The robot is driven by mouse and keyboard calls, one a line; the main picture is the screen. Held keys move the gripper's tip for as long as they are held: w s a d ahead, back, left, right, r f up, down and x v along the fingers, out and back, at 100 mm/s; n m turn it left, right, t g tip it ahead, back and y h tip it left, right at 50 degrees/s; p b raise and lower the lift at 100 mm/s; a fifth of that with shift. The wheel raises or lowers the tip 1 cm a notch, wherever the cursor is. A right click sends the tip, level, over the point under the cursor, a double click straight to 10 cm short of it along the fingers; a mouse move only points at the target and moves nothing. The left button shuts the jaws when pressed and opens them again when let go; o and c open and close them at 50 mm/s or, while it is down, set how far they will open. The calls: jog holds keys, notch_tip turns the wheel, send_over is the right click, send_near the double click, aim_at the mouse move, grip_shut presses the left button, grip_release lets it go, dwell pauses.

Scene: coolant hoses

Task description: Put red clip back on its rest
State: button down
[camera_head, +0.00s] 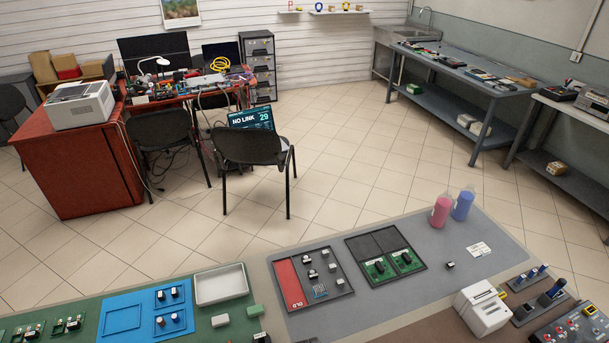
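I cannot pick out a red clip for certain in this view. Small dark stands with blue-handled pieces (555,290) sit at the bottom right of the bench; they may be rests, but I cannot tell. A dark control box (575,326) with a red button and other small knobs is cut off at the bottom right corner. No hoses can be made out. My gripper is not in view.
The near bench holds a white device (483,308), pink (440,210) and blue (463,204) bottles, a board tray (386,256), a red-and-grey "OLD" tray (288,284), a white bin (221,286) and a blue tray (124,318). The grey mat's middle right is mostly clear. Chairs stand beyond.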

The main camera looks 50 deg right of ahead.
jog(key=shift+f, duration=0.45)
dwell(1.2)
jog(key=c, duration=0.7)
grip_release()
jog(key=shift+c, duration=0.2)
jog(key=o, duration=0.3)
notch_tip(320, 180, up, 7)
jog(key=p, duration=0.6)
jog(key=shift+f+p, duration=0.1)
jog(key=shift+p, duration=0.3)
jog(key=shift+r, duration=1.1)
